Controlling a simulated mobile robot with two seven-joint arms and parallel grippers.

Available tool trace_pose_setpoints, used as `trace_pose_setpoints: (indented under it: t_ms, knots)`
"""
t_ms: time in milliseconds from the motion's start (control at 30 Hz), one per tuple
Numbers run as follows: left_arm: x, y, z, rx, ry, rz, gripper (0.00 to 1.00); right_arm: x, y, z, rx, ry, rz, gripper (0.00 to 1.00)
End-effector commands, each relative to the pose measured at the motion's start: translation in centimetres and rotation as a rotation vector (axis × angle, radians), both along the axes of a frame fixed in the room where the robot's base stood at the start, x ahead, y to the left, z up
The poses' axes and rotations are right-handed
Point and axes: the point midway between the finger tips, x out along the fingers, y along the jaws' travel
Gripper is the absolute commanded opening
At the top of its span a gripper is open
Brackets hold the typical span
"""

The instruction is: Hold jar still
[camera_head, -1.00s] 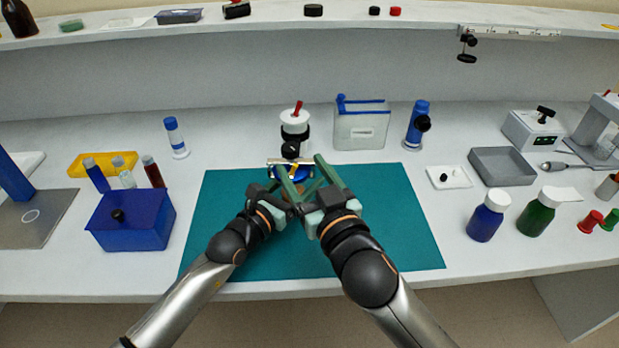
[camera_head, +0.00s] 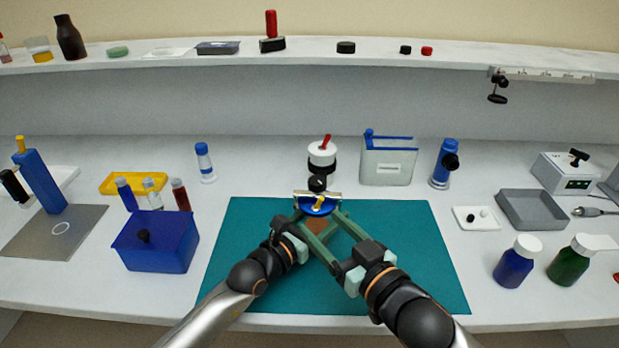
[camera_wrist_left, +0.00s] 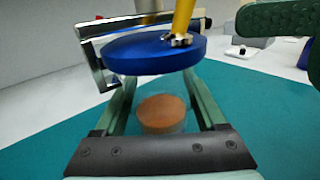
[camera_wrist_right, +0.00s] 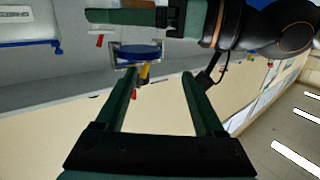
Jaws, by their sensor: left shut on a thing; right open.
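The jar is a clear pot with brown contents (camera_wrist_left: 162,112), and its round blue lid (camera_head: 314,209) has a yellow latch piece (camera_head: 318,203) and a metal bail. It appears upright at the back of the teal mat (camera_head: 415,265). My left gripper (camera_wrist_left: 157,85) is shut on the jar, one finger on each side below the lid. My right gripper (camera_wrist_right: 158,74) is open and empty. The lid (camera_wrist_right: 138,52) and yellow piece show near one of its fingertips. In the head view the right gripper's fingers partly hide the jar's body.
Behind the jar stand a white-topped pot (camera_head: 322,155) and a clear box with blue edging (camera_head: 388,162). A blue box (camera_head: 155,245) is to the left. A white dish (camera_head: 476,219) and grey tray (camera_head: 530,209) are to the right. The mat's right part is clear.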

Motion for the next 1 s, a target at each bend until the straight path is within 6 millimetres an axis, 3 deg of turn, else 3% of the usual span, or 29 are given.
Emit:
trace_pose_setpoints:
  t_ms: [200, 400, 567, 767, 1000]
  knots:
    - [0.0, 0.0, 0.2, -0.002, -0.003, 0.000, 0.00, 1.4, -1.5, 1.5, -0.029, -0.062, 0.195, 0.71]
    - [0.0, 0.0, 0.2, -0.002, -0.003, 0.000, 0.00, 2.5, -4.0, 3.0, -0.010, -0.075, 0.255, 0.71]
    - [0.0, 0.0, 0.2, -0.002, -0.002, 0.000, 0.00, 2.9, -4.9, 3.6, 0.005, -0.078, 0.267, 0.71]
    - [0.0, 0.0, 0.2, -0.002, -0.003, 0.000, 0.00, 4.3, -3.3, 3.8, 0.010, -0.080, 0.269, 0.71]
    - [0.0, 0.0, 0.2, -0.002, -0.003, 0.000, 0.00, 7.4, 0.3, 3.8, 0.008, -0.079, 0.269, 0.71]
